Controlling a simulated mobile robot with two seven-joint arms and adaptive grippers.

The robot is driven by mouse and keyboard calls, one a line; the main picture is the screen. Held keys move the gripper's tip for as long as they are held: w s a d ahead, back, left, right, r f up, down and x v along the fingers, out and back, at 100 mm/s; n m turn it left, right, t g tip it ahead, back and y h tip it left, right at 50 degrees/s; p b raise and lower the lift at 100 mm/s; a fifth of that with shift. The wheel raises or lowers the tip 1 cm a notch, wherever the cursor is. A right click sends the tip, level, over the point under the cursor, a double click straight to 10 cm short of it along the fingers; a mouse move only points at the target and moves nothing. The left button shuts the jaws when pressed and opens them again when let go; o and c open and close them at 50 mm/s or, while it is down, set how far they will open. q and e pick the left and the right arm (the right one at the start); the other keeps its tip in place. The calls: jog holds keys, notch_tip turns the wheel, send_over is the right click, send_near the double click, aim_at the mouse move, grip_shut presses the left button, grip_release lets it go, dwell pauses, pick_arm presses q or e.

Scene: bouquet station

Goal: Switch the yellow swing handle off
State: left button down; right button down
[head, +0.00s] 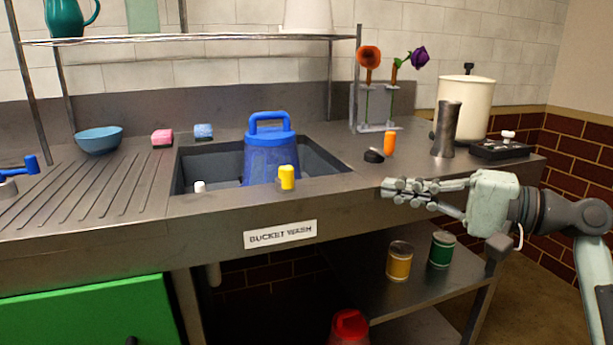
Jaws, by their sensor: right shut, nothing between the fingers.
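The yellow swing handle (287,174) stands up at the front edge of the sink, on a small grey base. Its exact on or off position cannot be told from here. My right gripper (386,189) comes in from the right at the height of the counter's front edge. Its fingers are shut and empty and point left toward the handle, well apart from it. My left gripper is not in view.
An orange cylinder (389,143), a grey vase (446,130) and a cream pot (464,104) stand on the counter at right. Cans (399,261) stand on the shelf below.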

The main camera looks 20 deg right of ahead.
aim_at(286, 172)
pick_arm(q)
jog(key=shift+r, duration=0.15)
pick_arm(e)
jog(key=shift+s+r+y, duration=0.25)
jog(key=shift+r+y, duration=0.05)
jog(key=shift+r, duration=0.3)
